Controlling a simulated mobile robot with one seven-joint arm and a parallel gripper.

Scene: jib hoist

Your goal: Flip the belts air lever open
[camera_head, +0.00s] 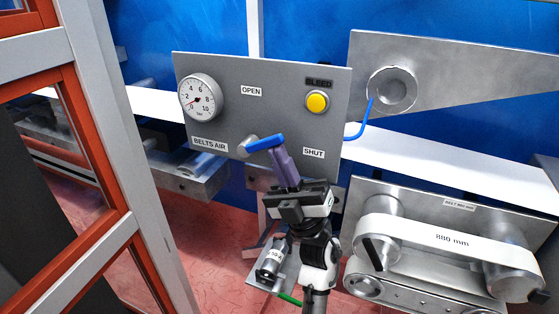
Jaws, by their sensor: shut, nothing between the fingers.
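The belts air lever (264,143) is a blue handle on a grey metal pivot. It sits low on the grey panel (227,109), right of the "BELTS AIR" label (210,145). Its blue handle points right, toward the "SHUT" label (313,154); the "OPEN" label (251,91) is above the pivot. My gripper (279,149) is shut, with its purple fingers pointing up at the blue handle. The fingertips appear at or just under the handle's right end; I cannot tell whether they touch.
A round gauge (201,97) and a yellow button (317,102) under a "BLEED" label are on the panel. A red-framed door or guard (75,120) stands at the left. A belt unit (441,240) marked "880 mm" is at the lower right. A blue hose (358,132) runs right of the panel.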

